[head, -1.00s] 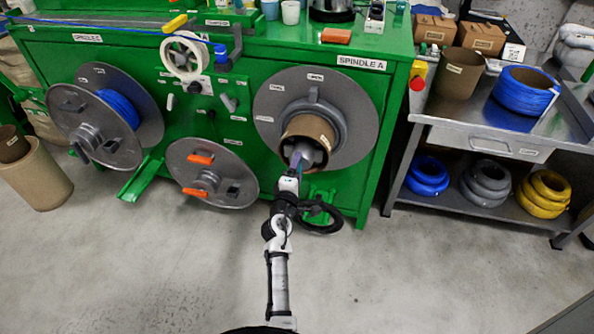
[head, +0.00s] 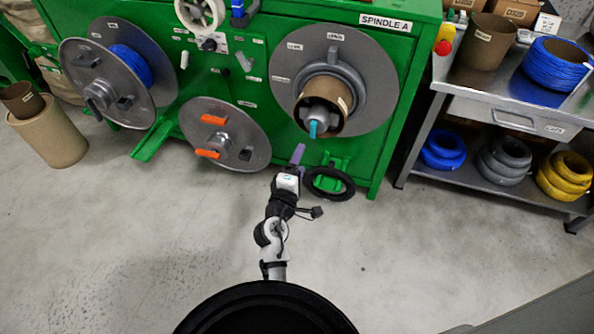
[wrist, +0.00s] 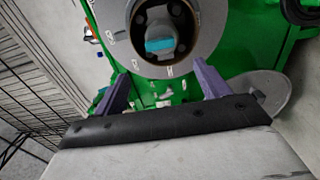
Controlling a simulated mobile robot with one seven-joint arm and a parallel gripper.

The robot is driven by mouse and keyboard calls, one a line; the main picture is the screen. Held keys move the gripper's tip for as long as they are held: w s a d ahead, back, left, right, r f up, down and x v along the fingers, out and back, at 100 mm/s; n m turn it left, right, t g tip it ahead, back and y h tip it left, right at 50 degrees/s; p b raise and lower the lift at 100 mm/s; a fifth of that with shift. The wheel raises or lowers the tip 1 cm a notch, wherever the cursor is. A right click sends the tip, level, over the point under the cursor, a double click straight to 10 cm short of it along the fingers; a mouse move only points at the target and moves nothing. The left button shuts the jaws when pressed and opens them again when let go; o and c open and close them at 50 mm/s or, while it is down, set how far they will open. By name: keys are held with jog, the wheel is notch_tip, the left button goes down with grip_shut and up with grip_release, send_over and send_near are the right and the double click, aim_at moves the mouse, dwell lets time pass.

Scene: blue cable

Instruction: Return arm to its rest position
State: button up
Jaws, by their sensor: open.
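My gripper (head: 297,158) is in front of the green machine, below spindle A (head: 322,118). In the wrist view my gripper (wrist: 162,90) shows two purple fingers spread wide apart with nothing between them. Spindle A carries a large grey disc (head: 290,65) and a brown cardboard core (head: 338,91) around its hub. A teal piece (head: 313,129) sticks out at the hub's front. It also shows in the wrist view (wrist: 160,45), beyond the fingers and apart from them. My arm reaches forward from the bottom of the head view.
A grey disc with orange handles (head: 212,119) and a reel with blue cable (head: 130,65) stand to the left. A black ring (head: 330,184) is close to the right of my gripper. A metal cart (head: 510,110) with coils is at right. The front floor is clear.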

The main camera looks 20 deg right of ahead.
jog(key=shift+v, duration=0.9)
